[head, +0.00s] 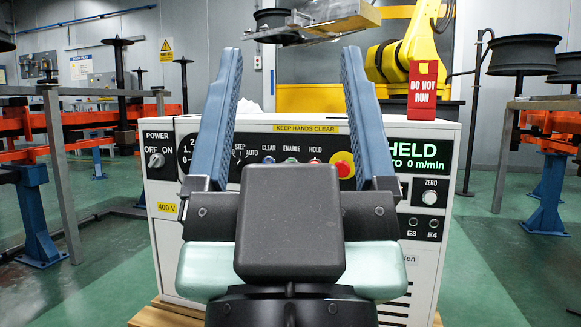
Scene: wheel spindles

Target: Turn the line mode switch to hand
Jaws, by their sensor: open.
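My gripper (291,52) is open and empty, its two blue ribbed fingers spread wide in front of a white control cabinet (180,215). The line mode switch (238,160) is on the dark panel strip, just right of my left finger. The words STEP and AUTO show beside it. That finger covers part of the switch and its labels, so I cannot read a HAND mark or tell where the pointer stands. The green display (420,156) reads HELD and 0 m/min, its left edge hidden by my right finger.
The power switch (156,160) is at the panel's left. Blue CLEAR (268,160), green ENABLE (291,160) and red HOLD (315,160) buttons sit between my fingers, near a red emergency button (343,166). A DO NOT RUN sign (423,90) stands on top.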

